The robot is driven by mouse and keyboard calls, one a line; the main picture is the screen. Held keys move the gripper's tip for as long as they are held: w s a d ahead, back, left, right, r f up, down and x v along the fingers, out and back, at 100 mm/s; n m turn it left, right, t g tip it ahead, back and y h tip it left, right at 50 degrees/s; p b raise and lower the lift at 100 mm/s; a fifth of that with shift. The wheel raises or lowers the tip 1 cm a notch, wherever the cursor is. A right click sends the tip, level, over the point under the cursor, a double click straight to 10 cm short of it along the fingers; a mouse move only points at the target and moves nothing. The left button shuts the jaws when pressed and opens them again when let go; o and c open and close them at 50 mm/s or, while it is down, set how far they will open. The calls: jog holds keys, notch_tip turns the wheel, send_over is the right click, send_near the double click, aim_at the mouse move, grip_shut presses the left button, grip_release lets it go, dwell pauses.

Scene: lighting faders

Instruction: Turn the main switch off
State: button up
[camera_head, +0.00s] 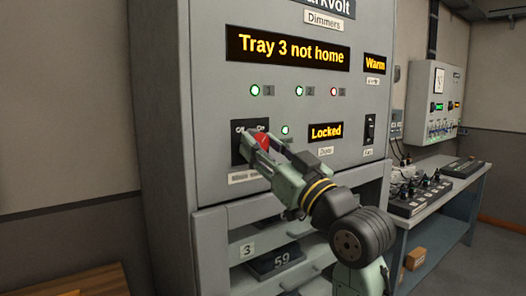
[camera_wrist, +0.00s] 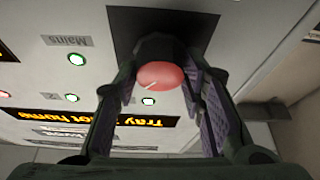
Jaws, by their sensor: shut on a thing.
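The main switch is a black plate (camera_head: 238,150) on the grey dimmer cabinet, with a red handle (camera_head: 263,141). Small white position marks show at the plate's top edge, and a label sits below it. My gripper (camera_head: 258,146) is at the plate with its fingers around the red handle. In the wrist view the rounded red end of the handle (camera_wrist: 160,76) sits between the two finger pads, in front of the black plate (camera_wrist: 190,24). The fingers cover part of the plate, so the handle's exact angle is hard to tell. The green Mains lamp (camera_wrist: 77,59) is lit.
The display (camera_head: 288,49) reads "Tray 3 not home"; others read "Warm" (camera_head: 375,64) and "Locked" (camera_head: 326,132). Below, tray 59 (camera_head: 276,262) sits in an open bay. A bench (camera_head: 440,196) with control desks stands at right.

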jog(key=n+b, duration=0.1)
jog(key=n, duration=0.1)
jog(key=n+g+y+b, duration=0.1)
jog(key=n+b, duration=0.1)
jog(key=shift+f+n+g+y, duration=0.2)
jog(key=shift+n+g+y, duration=0.1)
jog(key=n+g, duration=0.1)
jog(key=n, duration=0.1)
jog(key=n+g+y+b, duration=0.1)
jog(key=n, duration=0.1)
jog(key=n+g+b, duration=0.1)
jog(key=n, duration=0.1)
jog(key=shift+w+d+r, duration=0.1)
jog(key=shift+r, duration=0.15)
jog(key=n+g, duration=0.1)
jog(key=n, duration=0.2)
jog(key=n+g, duration=0.1)
jog(key=n, duration=0.2)
jog(key=shift+r+n, duration=0.2)
jog(key=shift+n, duration=0.1)
jog(key=shift+n+g+h+p, duration=0.6)
jog(key=shift+n+g, duration=0.1)
jog(key=shift+n, duration=1.2)
jog(key=o, duration=1.1)
